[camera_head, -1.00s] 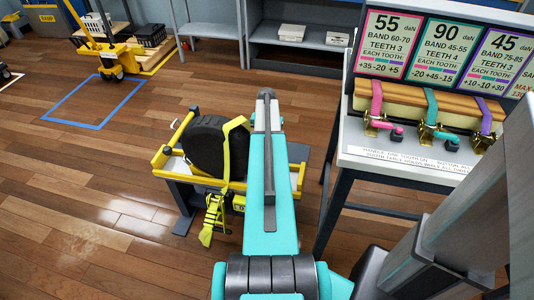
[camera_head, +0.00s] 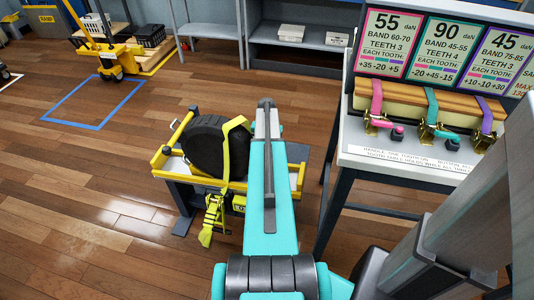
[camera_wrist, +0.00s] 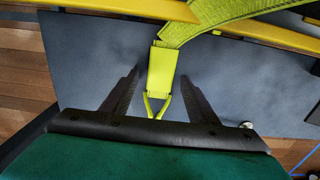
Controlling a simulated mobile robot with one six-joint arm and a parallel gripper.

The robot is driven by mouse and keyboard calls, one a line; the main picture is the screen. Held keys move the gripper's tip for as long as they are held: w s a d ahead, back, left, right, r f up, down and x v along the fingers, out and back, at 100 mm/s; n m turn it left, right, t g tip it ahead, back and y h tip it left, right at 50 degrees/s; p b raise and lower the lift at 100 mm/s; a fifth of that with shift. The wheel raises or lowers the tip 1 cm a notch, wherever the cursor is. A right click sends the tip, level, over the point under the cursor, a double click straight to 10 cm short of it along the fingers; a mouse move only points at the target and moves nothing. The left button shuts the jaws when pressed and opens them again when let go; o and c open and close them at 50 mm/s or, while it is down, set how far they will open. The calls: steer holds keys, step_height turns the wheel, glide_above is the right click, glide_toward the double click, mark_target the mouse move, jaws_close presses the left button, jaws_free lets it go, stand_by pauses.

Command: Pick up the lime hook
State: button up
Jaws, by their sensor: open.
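The lime hook (camera_wrist: 155,106) is in the wrist view, a bent wire end below a flat lime sleeve (camera_wrist: 164,70). It hangs from a lime strap (camera_wrist: 215,20) in front of a grey-blue panel. My gripper (camera_wrist: 162,74) is open, with one black finger on each side of the sleeve and hook. Gaps show on both sides, and neither finger appears to touch them. In the head view the lime strap (camera_head: 238,135) runs over a black round load; my arm hides my gripper and I cannot make out the hook.
A yellow-railed stand (camera_head: 165,162) carries the black load (camera_head: 203,147). To the right is a bench (camera_head: 400,165) with pink, teal and purple straps under sign boards.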

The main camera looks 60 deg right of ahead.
steer(key=c, duration=1.2)
steer(key=shift+r+p, duration=0.45)
steer(key=shift+r, duration=4.6)
